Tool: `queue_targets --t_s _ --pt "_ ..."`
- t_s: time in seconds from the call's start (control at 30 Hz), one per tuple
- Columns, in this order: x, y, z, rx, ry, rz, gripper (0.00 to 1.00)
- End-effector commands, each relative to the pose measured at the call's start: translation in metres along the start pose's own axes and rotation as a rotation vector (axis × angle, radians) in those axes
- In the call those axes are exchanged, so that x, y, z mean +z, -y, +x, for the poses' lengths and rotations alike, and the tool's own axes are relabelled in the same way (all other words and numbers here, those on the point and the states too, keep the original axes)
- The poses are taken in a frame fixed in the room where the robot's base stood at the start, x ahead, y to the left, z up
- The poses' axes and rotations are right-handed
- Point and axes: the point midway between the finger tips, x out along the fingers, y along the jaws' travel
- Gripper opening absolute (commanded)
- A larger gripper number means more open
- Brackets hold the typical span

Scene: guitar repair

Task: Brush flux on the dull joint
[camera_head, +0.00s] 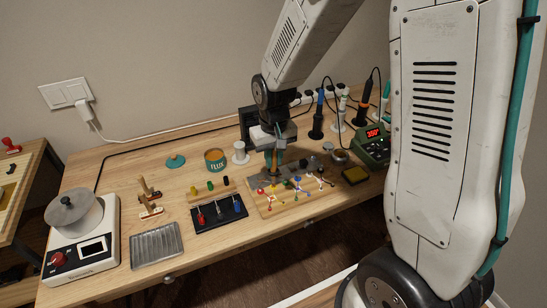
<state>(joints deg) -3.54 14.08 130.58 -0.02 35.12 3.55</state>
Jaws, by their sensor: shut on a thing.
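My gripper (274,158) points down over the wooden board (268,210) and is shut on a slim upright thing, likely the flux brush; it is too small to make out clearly. Its lower end is near the back left of the board; I cannot tell whether it touches. The board carries several coloured wires and small joints (297,188); I cannot tell which joint is dull. The flux tin (215,166), brown with a teal label, stands open to the left of my gripper. Its teal lid (175,161) lies apart, farther left.
A black tray with clips (219,213) and a ribbed metal tray (156,245) lie left of the board. A hot plate with a pot (80,235) stands far left. Soldering irons (318,115) and a green station (373,148) stand at the right. A sponge (355,175) is beside the board.

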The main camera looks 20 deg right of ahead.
Motion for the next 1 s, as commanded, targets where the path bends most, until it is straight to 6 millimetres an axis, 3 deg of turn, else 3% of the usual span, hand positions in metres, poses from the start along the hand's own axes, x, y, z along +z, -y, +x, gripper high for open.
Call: queue_targets --t_s 0.4,1.0 --pt "0.000 0.000 -0.003 0.000 0.000 0.000 0.00" --pt "0.000 0.000 -0.050 0.000 -0.001 0.000 0.00"
